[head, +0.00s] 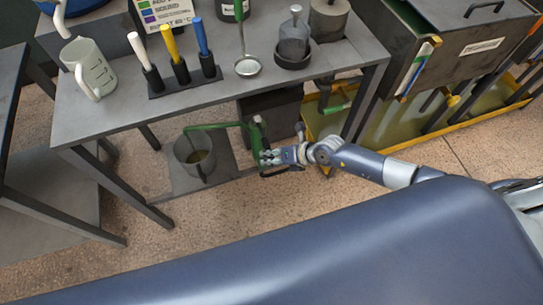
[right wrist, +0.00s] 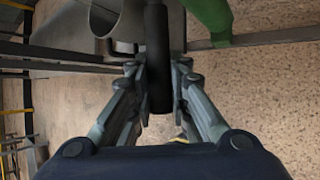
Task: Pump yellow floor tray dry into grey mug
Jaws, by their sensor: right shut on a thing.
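The yellow floor tray (head: 451,118) lies on the floor at the right, under a dark cabinet, with murky yellowish liquid in it. The grey mug (head: 184,158) stands on a low plate under the table, with some yellowish liquid inside. A green pump (head: 256,144) stands right of the mug, its spout reaching left over the mug. My right gripper (head: 270,157) is at the pump; in the right wrist view its fingers (right wrist: 160,95) are closed around a dark upright handle (right wrist: 157,45). The mug's side also shows there (right wrist: 119,18). My left gripper is out of view.
A grey table (head: 110,118) stands above the mug, bearing a measuring jug (head: 90,70), a pen-like tool rack (head: 185,80), a ladle (head: 247,67) and a glass bottle (head: 294,38). Table legs stand close around the mug and pump. Speckled floor is open in front.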

